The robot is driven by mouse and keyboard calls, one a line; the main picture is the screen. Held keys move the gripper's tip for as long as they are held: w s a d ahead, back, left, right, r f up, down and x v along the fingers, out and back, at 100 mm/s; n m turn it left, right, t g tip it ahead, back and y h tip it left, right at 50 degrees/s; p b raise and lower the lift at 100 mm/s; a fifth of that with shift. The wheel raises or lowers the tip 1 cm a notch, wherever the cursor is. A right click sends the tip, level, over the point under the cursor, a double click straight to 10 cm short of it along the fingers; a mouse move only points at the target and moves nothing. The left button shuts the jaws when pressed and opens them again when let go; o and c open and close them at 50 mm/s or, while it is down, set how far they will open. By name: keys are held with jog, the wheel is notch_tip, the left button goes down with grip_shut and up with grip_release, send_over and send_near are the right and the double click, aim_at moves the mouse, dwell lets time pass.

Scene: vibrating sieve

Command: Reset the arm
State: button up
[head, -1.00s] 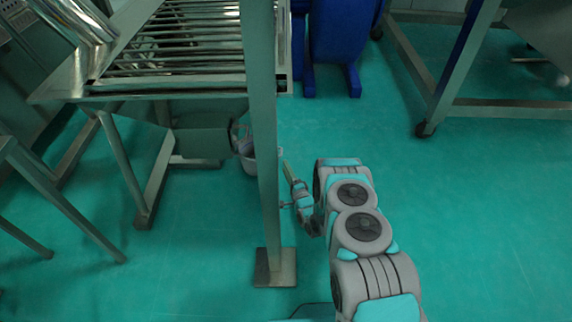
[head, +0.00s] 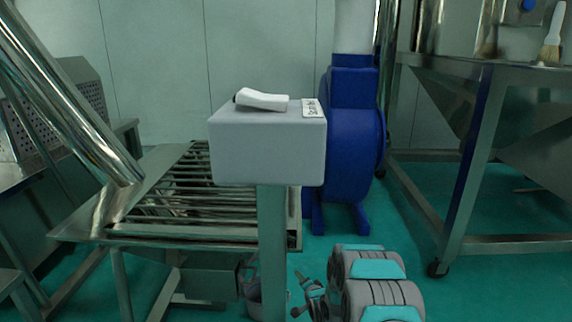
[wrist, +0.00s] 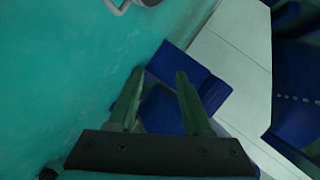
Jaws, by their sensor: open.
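My arm (head: 368,272) shows at the bottom right of centre in the head view, folded low beside the grey post. My gripper (wrist: 157,72) shows in the wrist view with its two green fingers apart and nothing between them. Beyond the fingers are the blue machine (wrist: 165,110), the pale wall and the green floor. In the head view the fingertips are hidden, apparently behind the post.
A grey box (head: 265,150) on a post (head: 272,250) stands close to my arm, with a white object (head: 262,100) on top. The slatted metal sieve (head: 180,200) is on the left. A blue machine (head: 352,140) stands behind. A wheeled metal frame (head: 465,170) is on the right. Open floor (head: 500,285) lies at right.

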jog(key=s+d+r+n+g+h+p, duration=0.2)
jog(key=s+d+r+n+g, duration=0.15)
jog(key=s+r, duration=0.7)
jog(key=s+d+r+n+g+h+p, duration=0.15)
jog(key=s+d+r+g, duration=0.25)
jog(key=s+r, duration=0.65)
jog(key=s+r+n+g+p, duration=0.1)
jog(key=s+r, duration=0.4)
jog(key=s, duration=0.8)
jog(key=s+d+r+n+g, duration=0.1)
jog(key=s+r, duration=0.4)
jog(key=s, duration=0.8)
jog(key=s+r+n+g+p, duration=0.1)
jog(key=s+r+n+g, duration=0.2)
jog(key=s, duration=1)
notch_tip(320, 180, up, 2)
jog(key=shift+d+r+g+p, duration=0.15)
jog(key=shift+d+g+p, duration=0.2)
jog(key=shift+g, duration=0.7)
jog(key=shift+c, duration=0.2)
